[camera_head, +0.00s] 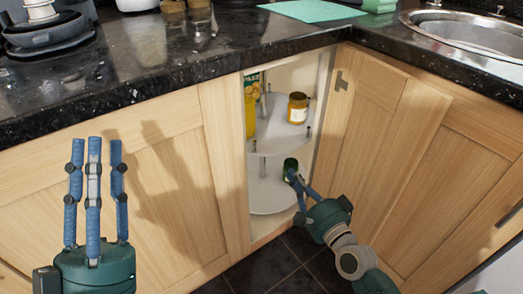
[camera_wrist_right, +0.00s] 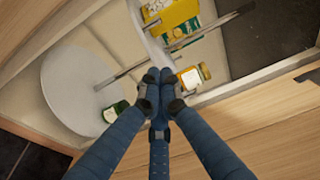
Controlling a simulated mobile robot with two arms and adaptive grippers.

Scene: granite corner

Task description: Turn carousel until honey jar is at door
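The two-tier carousel stands inside the open corner cabinet. Its white upper shelf (camera_head: 277,136) holds the honey jar (camera_head: 298,107), an amber jar with a pale label. The jar stands upright toward the shelf's right side; the right wrist view shows it too (camera_wrist_right: 193,77). The lower shelf (camera_head: 270,192) holds a green jar (camera_head: 290,166), partly behind my right fingers. My right gripper (camera_head: 294,178) reaches in low at the opening; its fingertips (camera_wrist_right: 159,78) come together with nothing visible between them. Contact with the carousel cannot be told. My left gripper (camera_head: 95,145) is open and empty, fingers upward, before the left cabinet.
A yellow carton (camera_head: 252,90) stands at the upper shelf's left, near the central pole (camera_head: 262,165). Small dark-tipped pegs stand at the shelf rim. The folded cabinet door (camera_head: 380,140) is at the right. Black granite counter (camera_head: 160,50) lies above.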

